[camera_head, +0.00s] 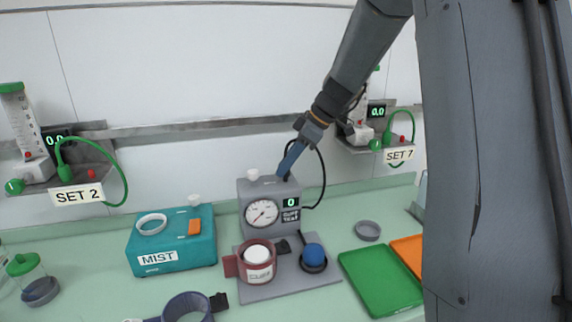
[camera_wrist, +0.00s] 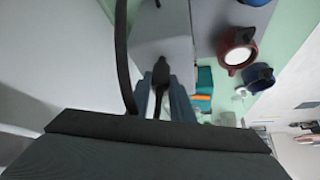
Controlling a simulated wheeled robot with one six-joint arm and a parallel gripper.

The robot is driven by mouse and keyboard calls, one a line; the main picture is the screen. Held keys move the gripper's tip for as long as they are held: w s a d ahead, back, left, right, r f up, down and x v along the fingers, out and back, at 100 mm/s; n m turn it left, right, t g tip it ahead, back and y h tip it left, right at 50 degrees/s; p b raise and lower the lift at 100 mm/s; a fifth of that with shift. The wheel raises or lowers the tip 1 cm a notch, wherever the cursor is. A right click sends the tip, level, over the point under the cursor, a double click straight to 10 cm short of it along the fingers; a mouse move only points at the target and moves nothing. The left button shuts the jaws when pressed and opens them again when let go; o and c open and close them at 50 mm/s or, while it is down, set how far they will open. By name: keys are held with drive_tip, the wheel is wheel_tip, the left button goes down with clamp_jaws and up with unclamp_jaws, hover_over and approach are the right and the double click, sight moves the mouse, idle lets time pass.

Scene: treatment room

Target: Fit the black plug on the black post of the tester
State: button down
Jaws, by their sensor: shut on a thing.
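The tester (camera_head: 262,188) is a grey box with a round gauge and a display reading 0, standing on a grey base plate. My gripper (camera_head: 287,167) reaches down from the upper right to the right part of the tester's top. It is shut on the black plug, which shows between the blue-grey fingers in the wrist view (camera_wrist: 161,72). A black cable (camera_head: 323,178) loops from near the gripper to the right side of the tester. The black post is not clearly visible; the fingers and plug cover that spot. I cannot tell whether the plug sits on it.
A white knob (camera_head: 253,174) stands on the tester's top left. A red cuff (camera_head: 243,266) and a blue ball (camera_head: 314,255) are in front. A teal MIST box (camera_head: 172,247) is left, a green tray (camera_head: 381,281) right. Wall shelves carry SET 2 (camera_head: 77,195) and SET 7 (camera_head: 399,155).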

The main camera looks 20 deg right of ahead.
drive_tip(key=shift+f+b, duration=0.9)
drive_tip(key=shift+b, duration=0.25)
idle(0.9)
drive_tip(key=c, duration=1.5)
unclamp_jaws()
drive_tip(key=shift+r+p, duration=1.45)
drive_tip(key=shift+r, duration=2.1)
